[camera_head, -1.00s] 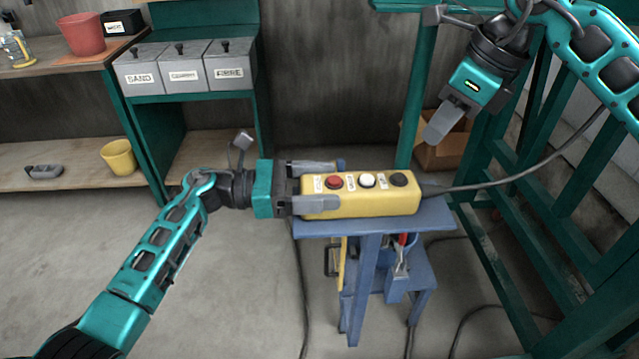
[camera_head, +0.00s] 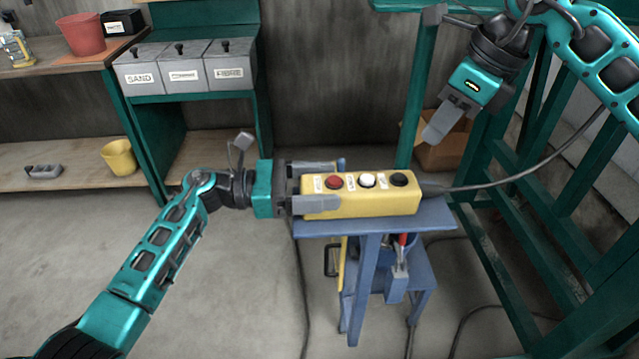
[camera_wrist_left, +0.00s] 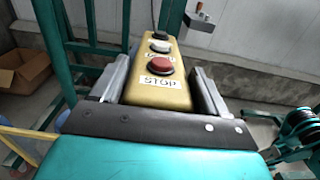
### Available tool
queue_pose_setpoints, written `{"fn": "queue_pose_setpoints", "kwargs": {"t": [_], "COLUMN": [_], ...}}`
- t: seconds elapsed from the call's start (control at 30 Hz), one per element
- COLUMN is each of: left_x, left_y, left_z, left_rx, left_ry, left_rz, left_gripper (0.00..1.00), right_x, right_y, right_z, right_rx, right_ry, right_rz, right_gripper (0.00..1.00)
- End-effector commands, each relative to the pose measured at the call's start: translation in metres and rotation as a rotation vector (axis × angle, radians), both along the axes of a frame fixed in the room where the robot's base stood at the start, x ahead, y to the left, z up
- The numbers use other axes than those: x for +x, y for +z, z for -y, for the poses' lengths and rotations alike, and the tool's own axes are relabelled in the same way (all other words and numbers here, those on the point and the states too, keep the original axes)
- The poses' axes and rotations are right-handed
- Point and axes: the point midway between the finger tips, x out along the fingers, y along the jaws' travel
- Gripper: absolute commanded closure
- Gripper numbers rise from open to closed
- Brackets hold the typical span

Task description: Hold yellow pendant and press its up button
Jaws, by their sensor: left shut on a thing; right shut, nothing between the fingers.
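The yellow pendant (camera_head: 340,205) is a long box at the top of a blue stand. It has a red button (camera_head: 334,182), a white button (camera_head: 367,180) and a black button (camera_head: 399,179), each with a small white label. My left gripper (camera_head: 316,184) is shut on its left end, one finger on each long side. In the left wrist view, the pendant (camera_wrist_left: 160,92) lies between the fingers, with the red button (camera_wrist_left: 160,65) nearest, labelled STOP. The other labels are too small to read. My right gripper (camera_head: 437,130) is shut and empty, above and right of the pendant.
A cable (camera_head: 520,178) runs right from the pendant. The blue stand (camera_head: 436,218) holds tools lower down. A green frame (camera_head: 500,275) fills the right side. Grey bins (camera_head: 183,72) and shelves (camera_head: 75,160) stand at the left. Free space lies above the pendant.

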Motion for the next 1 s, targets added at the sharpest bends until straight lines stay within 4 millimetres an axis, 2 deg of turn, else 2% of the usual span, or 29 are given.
{"fn": "queue_pose_setpoints", "kwargs": {"t": [0.43, 0.57, 0.77, 1.0], "left_x": [0.000, 0.000, 0.000, 0.000], "left_y": [-0.001, -0.001, -0.001, -0.001], "left_z": [0.000, 0.000, 0.000, 0.000], "left_rx": [0.001, 0.001, 0.001, 0.001], "left_ry": [0.000, 0.000, 0.000, 0.000], "left_rz": [-0.001, -0.001, -0.001, -0.001], "left_gripper": [0.72, 0.72, 0.72, 0.72], "right_x": [0.000, 0.001, 0.005, 0.012], "right_y": [0.000, -0.001, 0.000, 0.010], "right_z": [0.000, -0.004, -0.017, -0.027], "right_rx": [0.002, 0.030, 0.173, 0.425], "right_ry": [-0.004, -0.065, -0.338, -0.716], "right_rz": [0.001, 0.006, 0.014, -0.006], "right_gripper": [1.00, 1.00, 1.00, 1.00]}}
